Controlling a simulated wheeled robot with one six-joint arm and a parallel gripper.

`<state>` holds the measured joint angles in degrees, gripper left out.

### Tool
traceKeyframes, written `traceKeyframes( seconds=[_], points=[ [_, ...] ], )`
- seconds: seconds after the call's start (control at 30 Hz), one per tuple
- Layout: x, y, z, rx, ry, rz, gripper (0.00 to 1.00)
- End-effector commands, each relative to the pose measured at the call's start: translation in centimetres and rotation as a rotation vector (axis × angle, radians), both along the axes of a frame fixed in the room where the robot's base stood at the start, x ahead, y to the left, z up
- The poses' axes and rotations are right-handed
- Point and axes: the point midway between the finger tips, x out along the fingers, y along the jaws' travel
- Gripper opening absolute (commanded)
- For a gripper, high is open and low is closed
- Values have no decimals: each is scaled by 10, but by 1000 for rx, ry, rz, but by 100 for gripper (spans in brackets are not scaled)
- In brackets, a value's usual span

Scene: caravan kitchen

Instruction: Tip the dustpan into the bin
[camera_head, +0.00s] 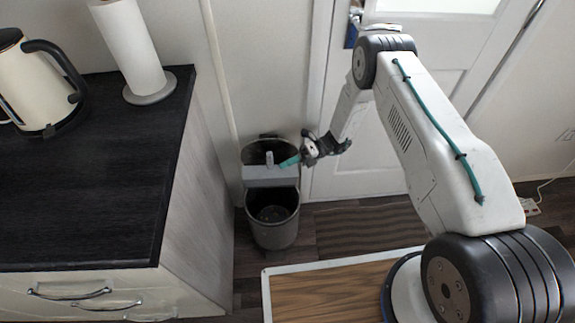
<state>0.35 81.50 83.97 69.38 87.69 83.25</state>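The bin (272,236) is a dark grey open-topped container on the floor, between the counter end and the door. The dustpan (270,178) is grey with a teal handle (290,161) and lies across above the bin's mouth, with bin opening showing behind and in front of it. My gripper (304,154) is at the bin's right side, shut on the handle's end. A small light grey piece (269,159) shows at the pan's back edge; I cannot tell what it is. The pan's front wall looks upright, and its inside is mostly hidden.
A dark counter (95,190) with a kettle (38,85) and a paper towel roll (128,45) stands at the left, close to the bin. A white door (375,165) is behind.

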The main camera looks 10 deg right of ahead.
Motion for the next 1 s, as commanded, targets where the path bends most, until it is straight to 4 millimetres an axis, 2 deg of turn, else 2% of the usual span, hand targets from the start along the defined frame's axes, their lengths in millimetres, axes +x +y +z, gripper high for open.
traceKeyframes(
  seconds=[0.07,0.53,1.0],
  points=[
    [-2,0,-12,0,4,0,0],
    [-1,0,-6,-1,-41,-2,0],
    [-2,0,40,-31,-724,-13,0]
  ],
)
